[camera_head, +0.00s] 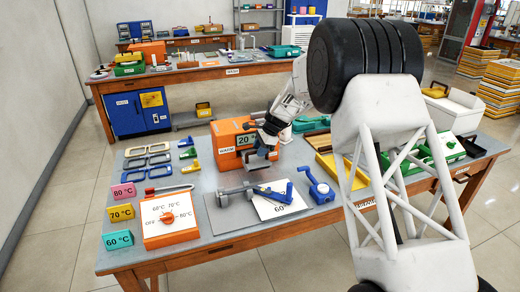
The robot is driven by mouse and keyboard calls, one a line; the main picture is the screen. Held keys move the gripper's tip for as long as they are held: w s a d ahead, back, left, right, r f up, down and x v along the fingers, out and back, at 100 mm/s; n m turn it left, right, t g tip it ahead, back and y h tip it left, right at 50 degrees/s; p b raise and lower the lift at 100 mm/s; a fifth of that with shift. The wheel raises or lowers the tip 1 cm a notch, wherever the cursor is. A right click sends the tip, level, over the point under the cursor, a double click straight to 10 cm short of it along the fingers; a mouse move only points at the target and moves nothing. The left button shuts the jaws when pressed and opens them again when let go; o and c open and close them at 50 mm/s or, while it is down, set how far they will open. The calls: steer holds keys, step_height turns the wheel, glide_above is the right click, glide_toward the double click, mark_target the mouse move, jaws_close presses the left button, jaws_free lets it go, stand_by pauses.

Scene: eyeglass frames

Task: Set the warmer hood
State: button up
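An orange warmer marked WARM (229,134) stands on the near workbench, with a display reading 20. No separate part can be clearly told as its hood. My gripper (263,156) points down at the warmer's right front, overlapping it in the picture; whether they touch, and whether the fingers are open, is too small to tell. An orange-and-white dial box (170,224) shows OFF, 60, 70 and 80 °C markings around an orange knob. A white card marked 60 °C (283,210) lies partly under a grey-and-blue tool (262,191) in front of the warmer.
Pink 80 °C (124,191), yellow 70 °C (120,213) and teal 60 °C (117,239) cards stand along the left edge. Several eyeglass frames (148,160) lie behind them. A blue device (320,189) stands right of the card. My arm hides part of the bench's right side.

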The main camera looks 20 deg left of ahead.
jaws_close()
steer(key=shift+w+a+r, duration=0.1)
steer(key=shift+w+a, duration=1.4)
steer(key=shift+o, duration=0.5)
jaws_free()
steer(key=shift+d+r, duration=0.1)
